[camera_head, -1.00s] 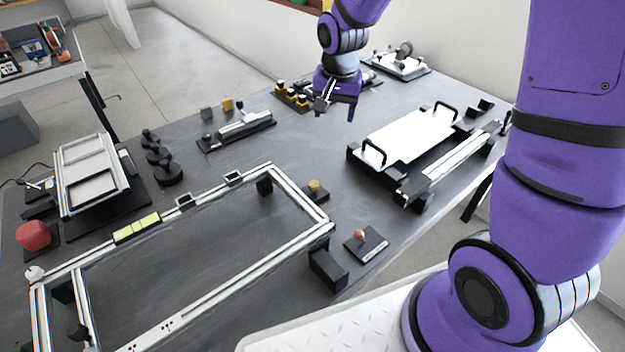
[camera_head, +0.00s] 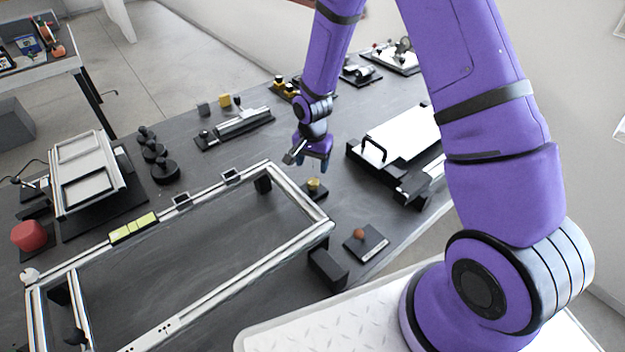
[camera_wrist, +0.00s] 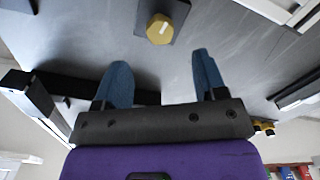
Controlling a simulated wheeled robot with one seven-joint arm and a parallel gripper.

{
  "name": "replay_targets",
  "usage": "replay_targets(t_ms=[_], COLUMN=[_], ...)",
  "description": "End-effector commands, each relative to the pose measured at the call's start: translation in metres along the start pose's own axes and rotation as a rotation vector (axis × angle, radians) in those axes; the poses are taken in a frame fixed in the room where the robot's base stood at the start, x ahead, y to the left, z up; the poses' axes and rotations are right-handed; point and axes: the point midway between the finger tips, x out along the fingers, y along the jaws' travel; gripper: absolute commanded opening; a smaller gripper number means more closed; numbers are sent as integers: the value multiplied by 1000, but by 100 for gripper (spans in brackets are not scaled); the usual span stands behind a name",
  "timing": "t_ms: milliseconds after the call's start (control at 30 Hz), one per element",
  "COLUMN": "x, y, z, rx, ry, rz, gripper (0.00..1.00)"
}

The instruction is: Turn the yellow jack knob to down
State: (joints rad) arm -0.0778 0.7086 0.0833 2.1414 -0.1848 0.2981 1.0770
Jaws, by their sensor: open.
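The yellow jack knob (camera_head: 314,184) sits on a small dark plate on the table, beside the right end of the silver frame. In the wrist view the yellow knob (camera_wrist: 160,29) shows from above with a pale mark on its face. My gripper (camera_head: 312,164) hangs a little above and behind the knob, apart from it. In the wrist view my gripper (camera_wrist: 158,75) has its two blue fingers spread with nothing between them. The knob lies beyond the fingertips, roughly in line with the gap.
The silver frame (camera_head: 205,200) fills the near left of the table. A plate with an orange ball-topped knob (camera_head: 359,234) lies to the right front. A white panel with black handles (camera_head: 400,135) stands to the right. Bare table lies behind the yellow knob.

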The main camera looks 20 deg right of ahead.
Motion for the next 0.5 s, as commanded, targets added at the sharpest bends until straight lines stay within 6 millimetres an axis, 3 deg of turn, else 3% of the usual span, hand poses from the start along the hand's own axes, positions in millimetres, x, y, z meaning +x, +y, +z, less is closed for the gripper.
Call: replay_targets(t_ms=[200, 500], x=[38, 70], y=[1, 0], z=[0, 0], rx=[-1, -2], ry=[-2, 0], rz=[3, 0], gripper=[65, 65])
